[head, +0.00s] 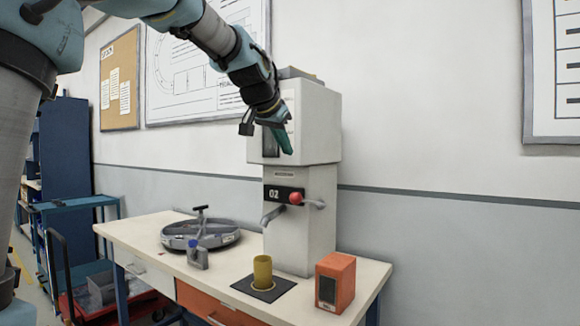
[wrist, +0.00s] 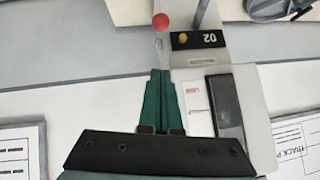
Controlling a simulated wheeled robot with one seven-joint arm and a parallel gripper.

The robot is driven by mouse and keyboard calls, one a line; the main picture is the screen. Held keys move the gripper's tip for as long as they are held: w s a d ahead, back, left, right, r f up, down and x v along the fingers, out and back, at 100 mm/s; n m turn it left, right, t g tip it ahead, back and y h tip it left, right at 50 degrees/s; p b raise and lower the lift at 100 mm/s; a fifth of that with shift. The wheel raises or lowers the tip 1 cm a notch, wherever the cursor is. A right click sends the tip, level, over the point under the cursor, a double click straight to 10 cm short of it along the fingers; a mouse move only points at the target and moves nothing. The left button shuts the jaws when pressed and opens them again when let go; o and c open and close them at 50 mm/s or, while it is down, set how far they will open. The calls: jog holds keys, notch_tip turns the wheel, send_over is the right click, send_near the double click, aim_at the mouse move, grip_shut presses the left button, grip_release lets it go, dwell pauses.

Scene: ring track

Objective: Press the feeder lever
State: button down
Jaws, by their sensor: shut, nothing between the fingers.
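The feeder (head: 302,215) is a tall grey machine on the bench, with a black "02" plate on its front. Its lever ends in a red ball (head: 296,198) beside the plate. In the wrist view, which is upside down, the red ball (wrist: 161,22) is just beyond the fingertips, with a gap between. My gripper (head: 287,146) is in front of the feeder's upper box, above the red ball. Its green fingers (wrist: 160,74) are together and empty in the wrist view.
A yellow cup (head: 262,271) stands on a black mat (head: 248,292) below the feeder's spout. An orange box (head: 336,283) stands to the right.

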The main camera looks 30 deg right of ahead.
jog(key=a+f+p+x, duration=0.1)
jog(key=x, duration=0.5)
jog(key=a+f+p+x, duration=0.1)
jog(key=p+x, duration=0.1)
jog(key=x, duration=0.4)
jog(key=shift+s, duration=0.35)
jog(key=shift+f, duration=0.2)
